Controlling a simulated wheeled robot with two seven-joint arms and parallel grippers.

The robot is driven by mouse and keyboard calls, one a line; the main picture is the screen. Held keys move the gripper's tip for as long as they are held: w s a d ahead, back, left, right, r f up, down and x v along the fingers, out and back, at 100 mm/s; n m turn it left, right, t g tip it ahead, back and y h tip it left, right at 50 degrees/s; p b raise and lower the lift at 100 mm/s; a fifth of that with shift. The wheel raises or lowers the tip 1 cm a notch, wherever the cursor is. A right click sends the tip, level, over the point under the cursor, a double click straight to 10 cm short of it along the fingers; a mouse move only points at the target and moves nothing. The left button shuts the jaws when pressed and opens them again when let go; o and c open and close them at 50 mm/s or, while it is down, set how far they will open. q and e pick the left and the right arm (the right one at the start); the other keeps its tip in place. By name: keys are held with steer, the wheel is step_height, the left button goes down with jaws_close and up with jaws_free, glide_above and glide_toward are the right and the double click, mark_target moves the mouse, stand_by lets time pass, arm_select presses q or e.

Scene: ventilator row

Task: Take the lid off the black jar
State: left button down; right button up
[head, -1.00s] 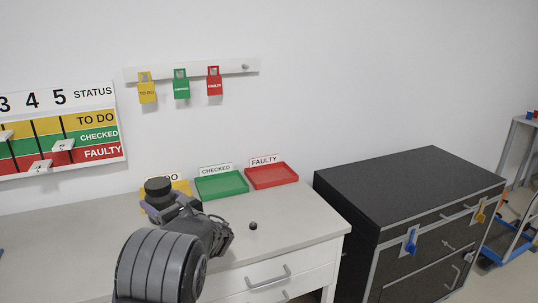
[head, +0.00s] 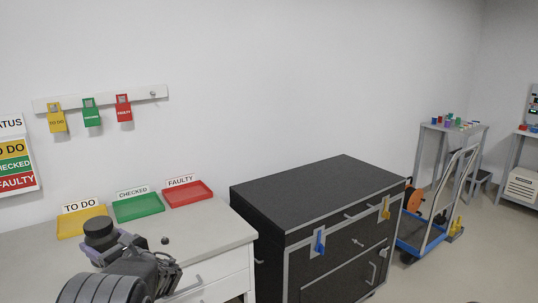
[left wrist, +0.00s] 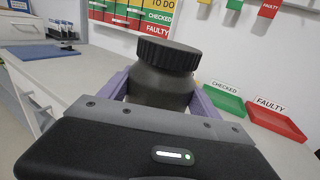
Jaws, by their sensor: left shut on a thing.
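The black jar (left wrist: 162,82) is upright between the purple fingers of my left gripper (left wrist: 160,92), which is shut on its body. Its ridged black lid (left wrist: 168,53) sits on top, above the fingers. In the head view the lid (head: 99,228) shows at the lower left, with my left gripper (head: 104,247) around the jar, in front of the yellow tray. The jar's base is hidden, so I cannot tell whether it touches the counter. My right gripper is in neither view.
Yellow (head: 82,235), green (head: 139,217) and red (head: 188,204) trays line the back of the counter (head: 222,229). A small black object (head: 165,241) lies on the counter, right of my gripper. A black cabinet (head: 318,200) stands to the right, with a trolley (head: 431,220) beyond it.

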arm_select(q)
steer(key=shift+w+d+f+t, duration=0.15)
steer(key=shift+w+d+f, duration=0.1)
steer(key=shift+d+f, duration=0.25)
steer(key=shift+w+d+f+t, duration=0.15)
steer(key=shift+w+d+f, duration=0.1)
steer(key=shift+d+f, duration=0.25)
steer(key=s+d+f+m+t+h+p, duration=0.1)
steer(key=s+d+f, duration=0.15)
steer(key=d, duration=0.35)
steer(key=s+d+f+t+p, duration=0.1)
steer(key=d+f, duration=0.3)
steer(key=d, duration=0.3)
steer(key=s+d+f+m+h+p, duration=0.1)
steer(key=d+f, duration=0.3)
steer(key=d, duration=0.2)
steer(key=s+d+p, duration=0.2)
steer(key=s+d, duration=0.4)
steer(key=s, duration=0.7)
steer(key=shift+s+d+r, duration=0.15)
steer(key=shift+d+r, duration=0.05)
steer(key=shift+r, duration=0.1)
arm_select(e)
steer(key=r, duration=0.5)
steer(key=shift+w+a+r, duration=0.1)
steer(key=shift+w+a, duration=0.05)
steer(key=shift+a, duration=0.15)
arm_select(q)
steer(key=shift+d+t, duration=0.1)
steer(key=shift+t, duration=0.2)
